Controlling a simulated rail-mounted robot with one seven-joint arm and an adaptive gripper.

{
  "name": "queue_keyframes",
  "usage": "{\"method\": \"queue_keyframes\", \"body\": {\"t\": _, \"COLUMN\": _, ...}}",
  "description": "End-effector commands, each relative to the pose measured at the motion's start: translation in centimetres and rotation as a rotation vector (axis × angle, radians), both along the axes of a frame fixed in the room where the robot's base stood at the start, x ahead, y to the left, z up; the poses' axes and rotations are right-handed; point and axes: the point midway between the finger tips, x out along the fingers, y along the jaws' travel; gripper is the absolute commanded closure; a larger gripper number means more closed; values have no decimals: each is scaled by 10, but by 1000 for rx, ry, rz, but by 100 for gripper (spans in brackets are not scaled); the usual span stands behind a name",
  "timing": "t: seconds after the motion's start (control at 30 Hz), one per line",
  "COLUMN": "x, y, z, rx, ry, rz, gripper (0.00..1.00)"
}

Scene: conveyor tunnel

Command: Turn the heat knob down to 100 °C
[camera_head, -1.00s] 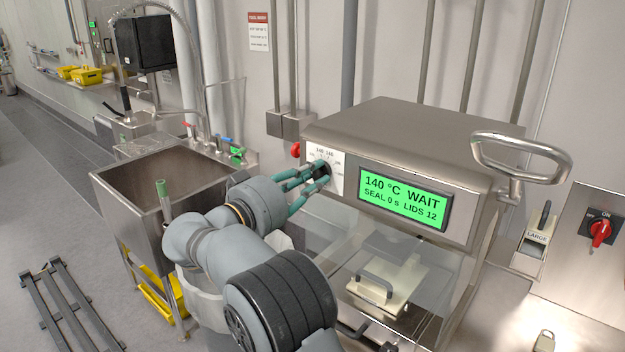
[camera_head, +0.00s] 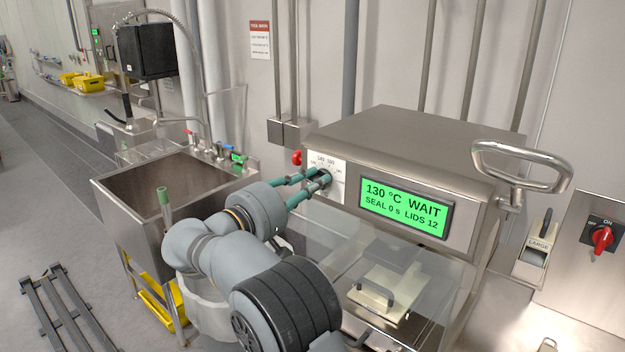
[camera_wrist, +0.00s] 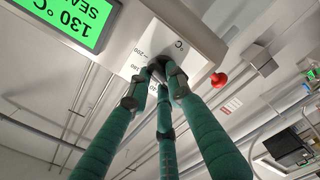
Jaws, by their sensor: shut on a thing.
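The heat knob (camera_wrist: 158,70) is dark and sits on a white dial plate (camera_head: 337,178) at the left of the steel sealing machine's front (camera_head: 474,229). My gripper (camera_head: 322,181) has its green fingers closed around the knob; in the wrist view its fingertips (camera_wrist: 164,78) hide much of it. The green display (camera_head: 404,208) reads 130 °C WAIT, SEAL 0 s, LIDS 12. The display also shows, upside down, in the wrist view (camera_wrist: 70,18). The knob's pointer cannot be made out.
A red button (camera_head: 297,158) is on the machine's left side, close to my gripper. A steel lever handle (camera_head: 535,163) sticks out at the upper right. A steel sink (camera_head: 150,215) stands at the left. A red rotary switch (camera_head: 602,238) is at the far right.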

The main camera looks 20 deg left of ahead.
Motion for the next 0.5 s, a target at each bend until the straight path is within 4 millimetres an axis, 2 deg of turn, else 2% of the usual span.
{"method": "queue_keyframes", "body": {"t": 0.2, "x": 0, "y": 0, "z": 1, "rx": -114, "ry": 48, "rz": -1, "gripper": 100}}
{"method": "queue_keyframes", "body": {"t": 0.5, "x": 0, "y": 1, "z": 0, "rx": -186, "ry": 77, "rz": 0, "gripper": 100}}
